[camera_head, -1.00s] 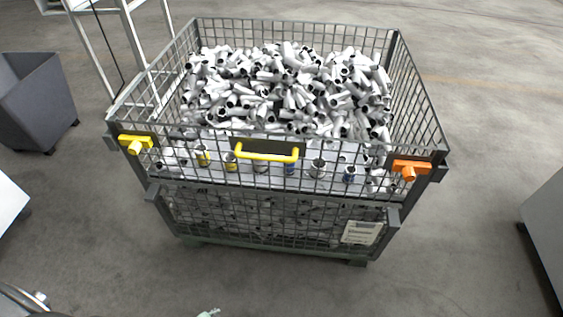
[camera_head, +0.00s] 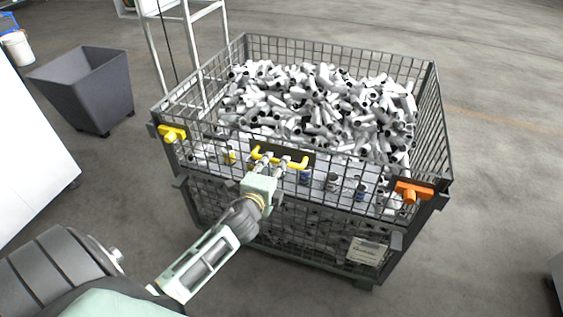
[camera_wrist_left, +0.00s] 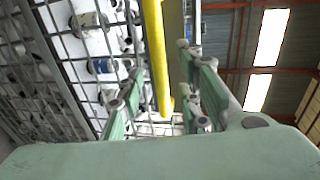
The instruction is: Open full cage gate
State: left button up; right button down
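The full mesh cage is packed with white and grey tube pieces (camera_head: 330,105). Its front gate (camera_head: 300,155) stands upright and closed, with a yellow handle (camera_head: 293,164) on a dark plate at its upper middle. A yellow latch (camera_head: 172,134) is at the gate's left end and an orange latch (camera_head: 411,192) at its right end. My left gripper (camera_head: 272,163) is at the handle with its fingers apart. In the left wrist view the yellow bar (camera_wrist_left: 156,50) runs between the open green fingers (camera_wrist_left: 162,85); contact cannot be told. My right gripper is out of view.
A grey bin (camera_head: 90,90) stands on the floor at the left, near a white metal frame (camera_head: 188,40) behind the cage. A white panel (camera_head: 30,150) is at the left edge. The floor right of the cage is mostly clear.

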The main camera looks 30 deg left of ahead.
aim_at(279, 160)
pick_arm(q)
jog(key=shift+x, duration=1.8)
jog(key=shift+d, duration=0.15)
grip_shut()
